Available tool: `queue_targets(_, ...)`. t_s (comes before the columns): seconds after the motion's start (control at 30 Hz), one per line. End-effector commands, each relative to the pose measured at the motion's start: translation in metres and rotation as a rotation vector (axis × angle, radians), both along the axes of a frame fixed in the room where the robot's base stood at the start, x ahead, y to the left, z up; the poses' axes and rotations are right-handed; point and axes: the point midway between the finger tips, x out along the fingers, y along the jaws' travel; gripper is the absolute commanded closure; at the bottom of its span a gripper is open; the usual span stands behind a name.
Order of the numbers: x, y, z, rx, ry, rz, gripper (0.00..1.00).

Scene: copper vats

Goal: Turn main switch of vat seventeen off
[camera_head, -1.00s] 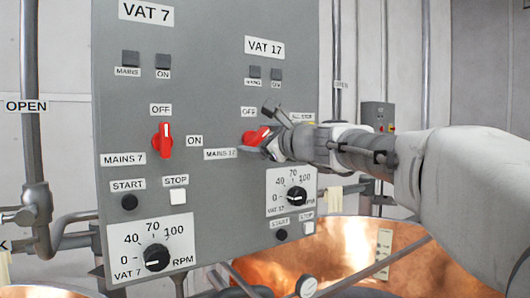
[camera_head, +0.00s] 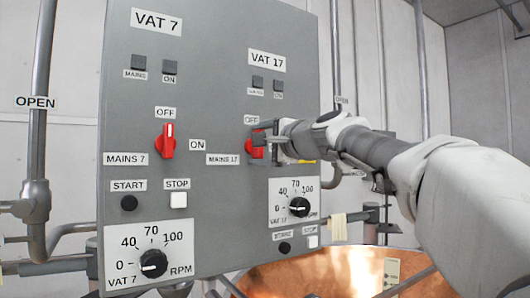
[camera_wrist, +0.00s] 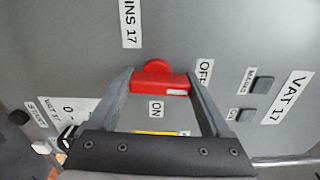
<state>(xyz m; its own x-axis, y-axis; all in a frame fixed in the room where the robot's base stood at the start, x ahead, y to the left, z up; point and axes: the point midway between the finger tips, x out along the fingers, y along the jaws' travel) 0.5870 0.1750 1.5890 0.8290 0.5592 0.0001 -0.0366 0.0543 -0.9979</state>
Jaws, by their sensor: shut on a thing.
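The red main switch of vat 17 (camera_head: 256,151) is on the grey panel, beside the MAINS 17 label (camera_head: 223,159). My gripper (camera_head: 266,139) is at it from the right and hides part of it. In the wrist view the red handle (camera_wrist: 160,80) lies between the two fingers, which are shut on its two ends. The ON label (camera_wrist: 156,110) is beside the handle's long side.
The red switch of vat 7 (camera_head: 167,142) is to the left on the same panel, pointing up to OFF. Below are start and stop buttons and the RPM dials, with the vat 17 dial (camera_head: 299,207) under my gripper. A copper vat (camera_head: 330,273) is below right.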

Motion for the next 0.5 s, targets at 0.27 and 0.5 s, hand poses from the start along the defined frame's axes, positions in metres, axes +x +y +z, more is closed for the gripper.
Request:
queue_targets(0.27,0.0001,0.0006,-0.0011,-0.06,-0.039,0.001,0.73)
queue_targets(0.5,0.0,0.0007,-0.0006,-0.07,-0.046,0.001,0.73)
